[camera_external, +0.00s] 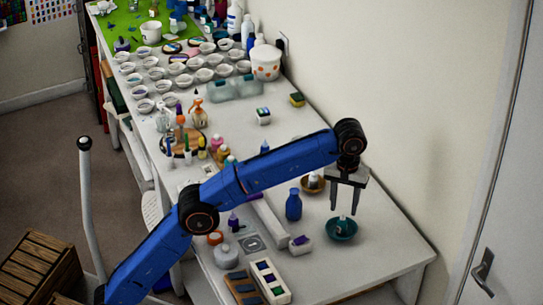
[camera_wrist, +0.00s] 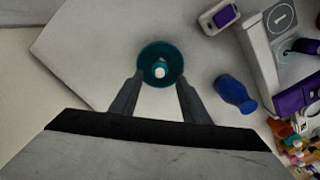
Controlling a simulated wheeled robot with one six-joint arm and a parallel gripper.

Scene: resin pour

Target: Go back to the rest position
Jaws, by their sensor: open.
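My gripper (camera_external: 347,205) points down over the right end of the long white table, with its two fingers apart and nothing between them. Below its fingertips stands a teal bowl (camera_external: 341,230) with a small white-topped thing in it. In the wrist view the teal bowl (camera_wrist: 160,64) lies just beyond the open fingertips (camera_wrist: 158,80). My blue arm reaches across the table from the lower left.
A blue bottle (camera_external: 293,205) stands left of the gripper; a brown bowl (camera_external: 312,184) is behind it. A small white box with a purple top (camera_external: 300,245) sits nearby. White cups and bottles crowd the far end. The table's right front corner (camera_external: 400,255) is clear.

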